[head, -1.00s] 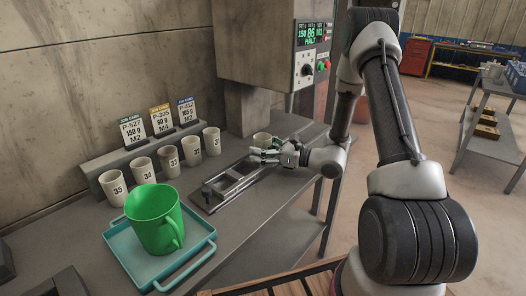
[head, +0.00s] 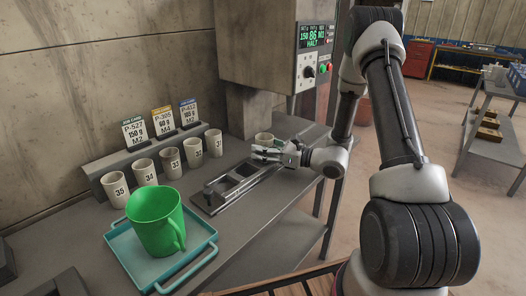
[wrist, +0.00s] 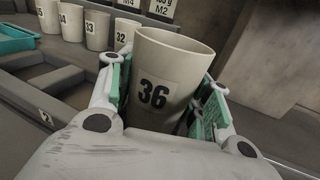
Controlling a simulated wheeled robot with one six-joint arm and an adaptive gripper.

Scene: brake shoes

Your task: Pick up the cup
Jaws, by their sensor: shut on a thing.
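A cream cup marked 36 (wrist: 158,85) stands between the two green-padded fingers of my gripper (wrist: 165,105) in the wrist view. The fingers are shut on its sides. In the head view the same cup (head: 263,139) shows small, partly hidden by my gripper (head: 268,153), under the machine's column at the far end of the bench. Whether its base touches the bench is hidden. Several like cups, such as the one marked 35 (head: 116,189) and the one marked 34 (head: 145,171), stand in a row along the wall.
A large green mug (head: 155,220) sits on a teal tray (head: 205,250) at the near end. A metal fixture (head: 238,186) lies between the tray and my gripper. Job cards (head: 162,120) stand behind the cups. A control box (head: 312,66) overhangs the gripper area.

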